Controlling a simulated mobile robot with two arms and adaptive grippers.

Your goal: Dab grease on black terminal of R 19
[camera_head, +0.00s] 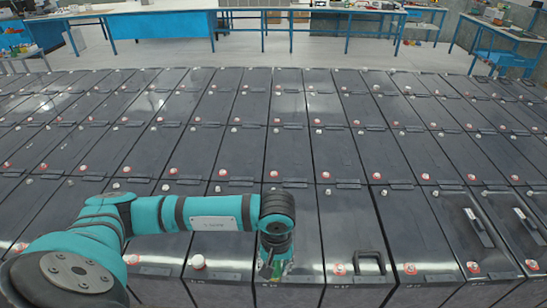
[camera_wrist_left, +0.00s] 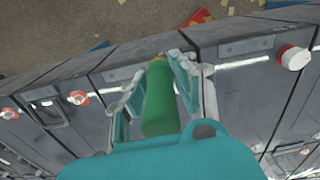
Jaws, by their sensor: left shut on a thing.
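My left gripper (camera_head: 274,267) points down over the front end of a dark battery in the nearest row. It is shut on a green grease tube (camera_wrist_left: 160,103) with a yellowish tip, which points toward the battery's edge in the left wrist view. I cannot tell whether the tip touches anything. The battery's own terminal beneath the gripper is hidden in the head view. Nearby terminals have white caps with red rings (camera_head: 338,269); one stands at the upper right of the wrist view (camera_wrist_left: 293,58). No label R 19 is readable. My right gripper is not in view.
Rows of dark batteries (camera_head: 335,155) stand close together and fill the floor. A black handle (camera_head: 369,263) stands up on the battery to the right. Blue-legged workbenches (camera_head: 160,25) stand at the back, with open floor before them.

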